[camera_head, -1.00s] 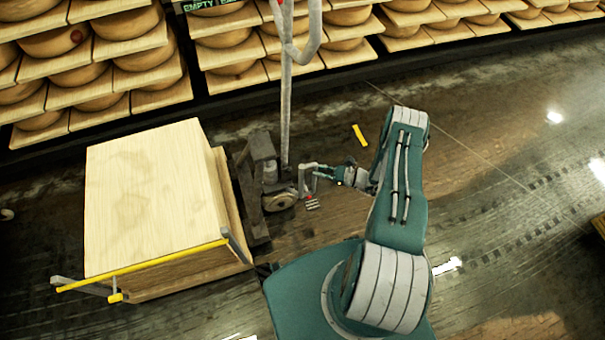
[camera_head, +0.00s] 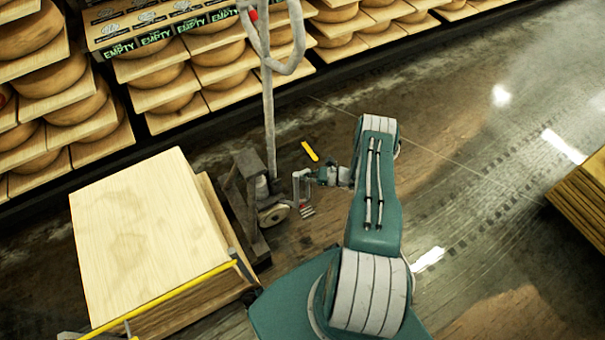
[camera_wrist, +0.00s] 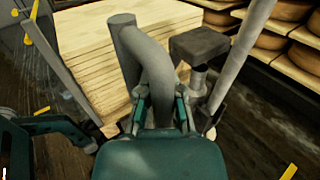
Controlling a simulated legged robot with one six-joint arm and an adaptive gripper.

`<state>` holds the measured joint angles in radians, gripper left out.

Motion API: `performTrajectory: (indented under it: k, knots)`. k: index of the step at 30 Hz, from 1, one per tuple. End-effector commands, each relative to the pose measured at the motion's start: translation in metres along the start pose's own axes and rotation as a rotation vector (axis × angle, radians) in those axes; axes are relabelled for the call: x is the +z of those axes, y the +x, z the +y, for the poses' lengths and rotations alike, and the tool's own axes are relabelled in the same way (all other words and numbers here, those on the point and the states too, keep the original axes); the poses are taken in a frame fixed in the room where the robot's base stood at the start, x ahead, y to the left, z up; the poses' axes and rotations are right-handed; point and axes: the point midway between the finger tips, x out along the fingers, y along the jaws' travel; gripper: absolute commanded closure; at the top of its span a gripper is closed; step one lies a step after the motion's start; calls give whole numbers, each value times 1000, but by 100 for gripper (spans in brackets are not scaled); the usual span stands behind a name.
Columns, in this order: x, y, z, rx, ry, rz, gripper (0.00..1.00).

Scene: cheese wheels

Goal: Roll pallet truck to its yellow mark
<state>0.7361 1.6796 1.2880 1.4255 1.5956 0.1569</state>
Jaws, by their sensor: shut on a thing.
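The pallet truck (camera_head: 238,212) stands on the floor left of my arm, its tall grey handle (camera_head: 268,110) upright with a loop on top. A stack of pale wooden boards (camera_head: 145,235) sits on its left side; the stack also shows in the wrist view (camera_wrist: 85,45). My gripper (camera_head: 312,177) is shut on a bent grey bar beside the truck's wheel. In the wrist view, my gripper (camera_wrist: 160,100) closes around this thick bent bar (camera_wrist: 152,55). A short yellow mark (camera_head: 310,150) lies on the floor just right of the truck's handle; the forks are hidden.
Shelves of cheese wheels (camera_head: 190,75) line the back behind a dark kerb. A yellow rail (camera_head: 175,297) runs along the load's front. Another wooden stack (camera_head: 580,200) stands at the far right. The wet floor between my arm and that stack is clear.

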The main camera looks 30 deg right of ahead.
Motion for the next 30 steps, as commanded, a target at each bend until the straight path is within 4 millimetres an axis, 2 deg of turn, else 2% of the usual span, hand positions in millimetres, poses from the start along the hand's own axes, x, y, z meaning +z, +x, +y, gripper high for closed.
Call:
performTrajectory:
  k: [1, 8, 9, 11, 30]
  knots:
    - [-6, -4, 10, 6, 25, -1, 100]
    - [-7, -9, 9, 0, 27, -4, 100]
    - [-7, -9, 8, 0, 28, -5, 71]
    - [-7, -9, 8, 0, 28, -5, 45]
    - [-6, -4, 8, 6, 23, 1, 43]
